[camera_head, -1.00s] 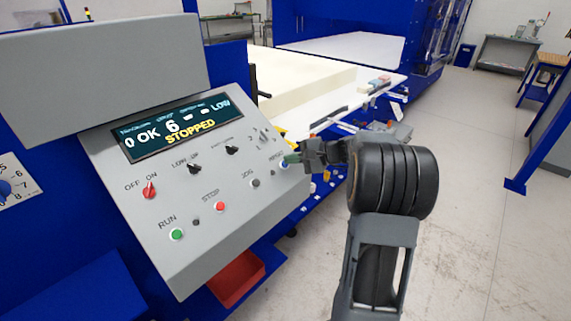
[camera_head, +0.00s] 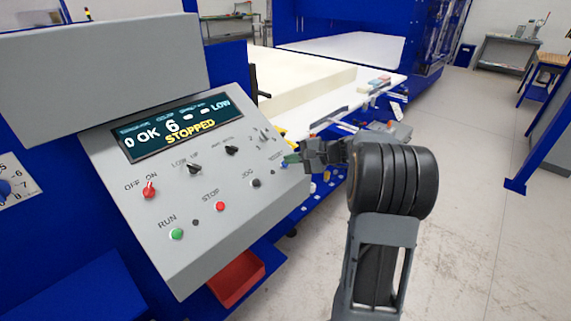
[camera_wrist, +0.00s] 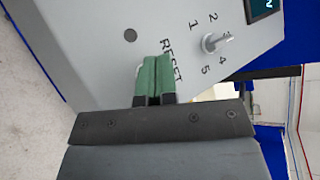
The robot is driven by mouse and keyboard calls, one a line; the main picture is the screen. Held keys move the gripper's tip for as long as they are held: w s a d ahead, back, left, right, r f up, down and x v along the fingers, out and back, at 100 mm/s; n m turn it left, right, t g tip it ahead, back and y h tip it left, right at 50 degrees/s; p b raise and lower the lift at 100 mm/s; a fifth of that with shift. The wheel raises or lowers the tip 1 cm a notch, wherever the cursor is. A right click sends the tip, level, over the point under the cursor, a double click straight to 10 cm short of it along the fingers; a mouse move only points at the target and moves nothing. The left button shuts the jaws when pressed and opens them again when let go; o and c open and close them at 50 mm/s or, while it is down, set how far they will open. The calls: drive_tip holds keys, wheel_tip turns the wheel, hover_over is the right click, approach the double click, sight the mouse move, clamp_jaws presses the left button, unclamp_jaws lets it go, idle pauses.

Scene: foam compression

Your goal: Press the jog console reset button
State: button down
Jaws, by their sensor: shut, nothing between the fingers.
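The grey jog console (camera_head: 235,215) has a sloped panel with labelled switches and buttons, and its display (camera_head: 175,128) reads "STOPPED". The reset button (camera_head: 284,164) is a small blue button at the panel's right edge, partly hidden by my gripper (camera_head: 291,159). In the wrist view my gripper (camera_wrist: 155,58) shows its green fingertips together and empty, over the "RESET" label. The button is mostly hidden there behind the fingertips, with a pale rim beside them. I cannot tell whether the tips touch it.
Near the reset button are the black JOG button (camera_head: 257,183) and a selector knob (camera_head: 264,138), also seen in the wrist view (camera_wrist: 216,42). A red STOP button (camera_head: 220,206) and green RUN button (camera_head: 177,234) lie lower left. A red bin (camera_head: 238,280) hangs below. Floor at right is clear.

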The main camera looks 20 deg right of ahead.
drive_tip(key=shift+w+a+f+b, duration=0.1)
drive_tip(key=shift+w+f+b, duration=0.1)
drive_tip(key=shift+f+b, duration=0.15)
drive_tip(key=shift+w+a+f+b, duration=0.1)
drive_tip(key=shift+w+f+b, duration=0.1)
drive_tip(key=shift+f+b, duration=0.2)
idle(0.8)
drive_tip(key=shift+s+r, duration=0.1)
drive_tip(key=shift+r, duration=0.05)
drive_tip(key=shift+s+d+r+p, duration=0.2)
drive_tip(key=shift+s+r+p, duration=0.15)
drive_tip(key=shift+r, duration=0.25)
idle(0.4)
drive_tip(key=r, duration=0.1)
drive_tip(key=s+r+p, duration=0.1)
drive_tip(key=r, duration=0.1)
drive_tip(key=s+d+r+p, duration=0.1)
drive_tip(key=shift+s+r, duration=0.15)
drive_tip(key=shift+s, duration=0.05)
idle(0.8)
